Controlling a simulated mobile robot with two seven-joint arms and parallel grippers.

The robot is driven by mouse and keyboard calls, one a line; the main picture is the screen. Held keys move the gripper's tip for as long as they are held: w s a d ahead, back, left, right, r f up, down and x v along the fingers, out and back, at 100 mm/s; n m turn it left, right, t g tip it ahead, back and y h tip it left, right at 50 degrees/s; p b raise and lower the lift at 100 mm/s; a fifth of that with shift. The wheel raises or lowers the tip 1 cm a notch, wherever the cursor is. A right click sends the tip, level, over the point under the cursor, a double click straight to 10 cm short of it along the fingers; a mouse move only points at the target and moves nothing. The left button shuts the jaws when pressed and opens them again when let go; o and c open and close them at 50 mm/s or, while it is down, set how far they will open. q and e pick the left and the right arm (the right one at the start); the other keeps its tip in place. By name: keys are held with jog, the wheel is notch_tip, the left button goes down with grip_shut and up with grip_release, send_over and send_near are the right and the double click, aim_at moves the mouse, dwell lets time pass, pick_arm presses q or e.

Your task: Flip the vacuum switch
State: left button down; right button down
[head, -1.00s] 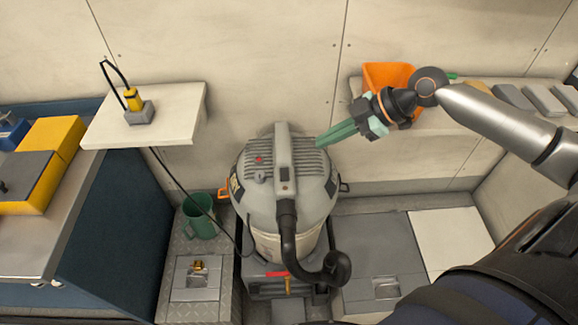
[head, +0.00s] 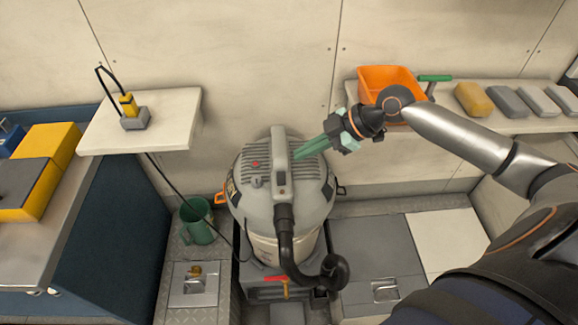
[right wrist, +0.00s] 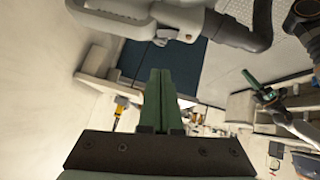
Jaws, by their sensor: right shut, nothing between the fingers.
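In the right wrist view, the shut fingers (right wrist: 160,75) lie below part of the vacuum (right wrist: 125,12). My left gripper (right wrist: 251,79) appears small there, its opening unclear.
An orange bin (head: 390,80) and several blocks (head: 473,99) sit on the right shelf, behind my right arm. A yellow device (head: 130,105) stands on the left shelf (head: 170,120). A green mug (head: 197,220) stands left of the vacuum. A black hose (head: 288,245) hangs in front.

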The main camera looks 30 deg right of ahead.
aim_at(277, 174)
jog(key=x, duration=0.5)
jog(key=shift+w+a+r, duration=0.1)
jog(key=shift+w+d+f, duration=0.15)
jog(key=shift+f, duration=0.85)
jog(key=shift+w+d+f, duration=0.15)
jog(key=shift+f, duration=0.85)
